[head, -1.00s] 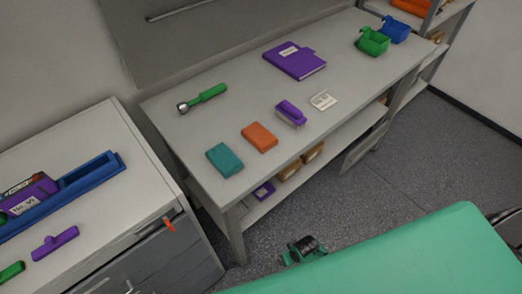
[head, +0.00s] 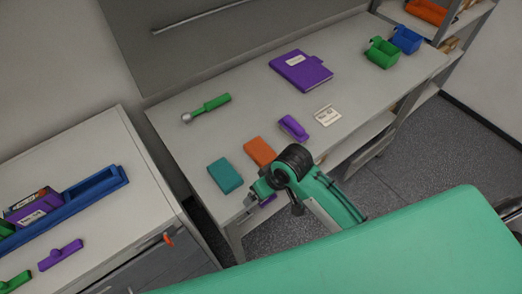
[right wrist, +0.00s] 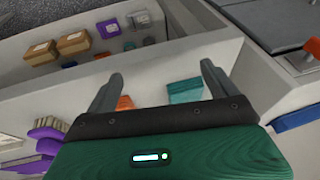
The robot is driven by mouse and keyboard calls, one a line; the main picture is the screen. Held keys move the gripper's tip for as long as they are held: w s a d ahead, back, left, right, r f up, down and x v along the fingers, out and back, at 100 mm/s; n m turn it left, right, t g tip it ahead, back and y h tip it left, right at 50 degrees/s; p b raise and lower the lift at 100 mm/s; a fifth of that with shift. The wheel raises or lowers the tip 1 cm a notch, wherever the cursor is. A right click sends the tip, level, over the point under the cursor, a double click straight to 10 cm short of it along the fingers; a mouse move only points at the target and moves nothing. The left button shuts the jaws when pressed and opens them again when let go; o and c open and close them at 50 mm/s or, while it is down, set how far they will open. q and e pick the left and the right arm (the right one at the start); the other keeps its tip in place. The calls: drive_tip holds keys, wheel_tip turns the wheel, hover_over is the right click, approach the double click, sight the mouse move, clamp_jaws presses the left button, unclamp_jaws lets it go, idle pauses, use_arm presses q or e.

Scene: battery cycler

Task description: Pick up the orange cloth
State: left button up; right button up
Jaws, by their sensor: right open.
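The orange cloth (head: 259,151) lies flat and folded on the grey workbench (head: 215,134), just right of a teal cloth (head: 225,176). My right gripper (head: 258,194) is at the bench's front edge, on the near side of both cloths, and its wrist stands close to the orange cloth. In the right wrist view its fingers (right wrist: 161,72) are spread and empty. There the orange cloth (right wrist: 125,102) shows only in part beside the left finger, and the teal cloth (right wrist: 185,91) shows near the right finger. My left gripper is not in view.
A purple brush (head: 294,127), a white label card (head: 327,114), a purple notebook (head: 301,70) and a green-handled tool (head: 207,108) lie on the bench. A lower shelf holds boxes (right wrist: 74,42).

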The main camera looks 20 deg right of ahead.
drive_tip(key=shift+n+g+h, duration=0.4)
drive_tip(key=shift+g+h, duration=0.1)
drive_tip(key=shift+g, duration=0.2)
drive_tip(key=w+r, duration=0.1)
drive_tip(key=w, duration=0.1)
drive_tip(key=w+r, duration=0.1)
drive_tip(key=w, duration=0.2)
drive_tip(key=w+a+r, duration=0.1)
drive_tip(key=w+r, duration=0.1)
drive_tip(key=w, duration=0.1)
drive_tip(key=shift+a, duration=0.1)
drive_tip(key=w+d+r+g+h, duration=0.1)
drive_tip(key=w+d+r+h, duration=0.1)
drive_tip(key=w+d+r, duration=0.35)
drive_tip(key=m+p, duration=0.1)
drive_tip(key=p, duration=0.1)
hover_over(261, 150)
drive_tip(key=f, duration=0.6)
drive_tip(key=shift+a+f, duration=0.3)
drive_tip(key=f+p, duration=0.2)
drive_tip(key=f, duration=0.1)
drive_tip(key=f+p, duration=0.1)
drive_tip(key=shift+d+f, duration=0.3)
drive_tip(key=shift+f, duration=0.4)
drive_tip(key=shift+c, duration=0.4)
drive_tip(key=c, duration=1)
